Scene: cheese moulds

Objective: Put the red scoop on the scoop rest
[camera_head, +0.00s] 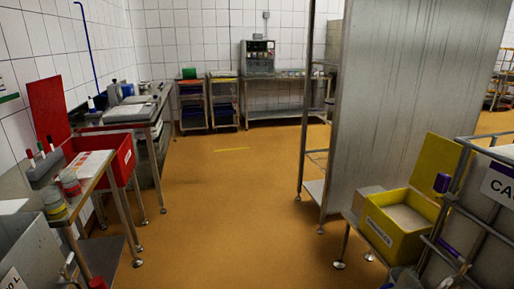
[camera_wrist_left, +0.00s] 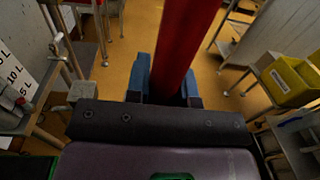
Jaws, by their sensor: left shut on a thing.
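In the left wrist view my left gripper (camera_wrist_left: 165,88) has its blue fingers shut on a long red bar, seemingly part of the red scoop (camera_wrist_left: 178,42). The red part runs up and out of the top of that view, so the scoop's bowl is not seen. The gripper is over open floor, between a table on the left and a yellow bin on the right. My left gripper cannot be made out in the head view. I cannot pick out the scoop rest in either view. My right gripper is not in view.
A metal table (camera_head: 92,190) with jars, a marker holder and a red crate (camera_head: 124,165) stands at the left. A yellow bin (camera_head: 392,238) of pale material is at the right, beside a wire trolley (camera_head: 470,222). A steel panel (camera_head: 400,110) rises behind. The orange floor (camera_head: 235,200) between is clear.

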